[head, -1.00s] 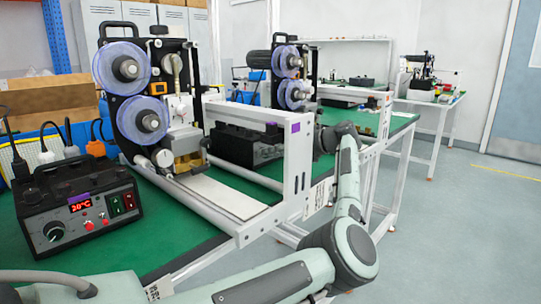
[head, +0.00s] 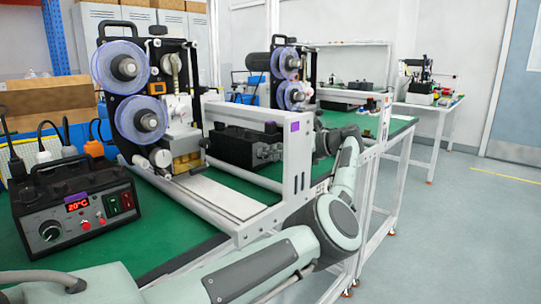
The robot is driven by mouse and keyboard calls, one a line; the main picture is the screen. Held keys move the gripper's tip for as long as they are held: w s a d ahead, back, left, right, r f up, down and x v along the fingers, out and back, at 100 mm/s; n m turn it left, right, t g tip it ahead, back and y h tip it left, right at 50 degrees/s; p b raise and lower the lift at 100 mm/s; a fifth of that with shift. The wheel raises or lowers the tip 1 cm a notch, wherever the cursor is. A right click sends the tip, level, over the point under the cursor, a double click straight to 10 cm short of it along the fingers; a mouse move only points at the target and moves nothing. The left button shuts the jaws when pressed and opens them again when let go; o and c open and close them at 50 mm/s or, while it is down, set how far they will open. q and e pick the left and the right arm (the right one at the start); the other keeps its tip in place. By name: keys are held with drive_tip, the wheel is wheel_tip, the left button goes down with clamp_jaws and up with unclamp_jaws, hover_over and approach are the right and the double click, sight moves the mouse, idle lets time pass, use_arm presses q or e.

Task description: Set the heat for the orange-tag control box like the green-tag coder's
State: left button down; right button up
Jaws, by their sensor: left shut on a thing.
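A black control box (head: 75,207) with a purple tag stands on the near bench at left. Its red display reads 20°C, and it has a dial knob (head: 50,231), red buttons and switches. A small orange-red tag (head: 387,100) shows on the white frame farther back. No green tag can be made out. My left gripper (head: 322,143) is beyond the near coder's frame, by the farther coder (head: 291,75). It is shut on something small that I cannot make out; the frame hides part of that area. My right gripper is not in view.
The near coder (head: 140,95) with blue reels stands on the green bench (head: 180,245). Its white frame (head: 298,160) bears a purple tag. A dark box (head: 243,147) sits behind it. Another bench (head: 433,101) stands at back right. The floor at right is clear.

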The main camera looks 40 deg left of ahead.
use_arm(q)
drive_tip(key=c, duration=1.6)
unclamp_jaws()
drive_tip(key=shift+o, duration=0.2)
drive_tip(key=v, duration=1.2)
drive_tip(key=shift+r, duration=0.1)
drive_tip(key=shift+w, duration=0.1)
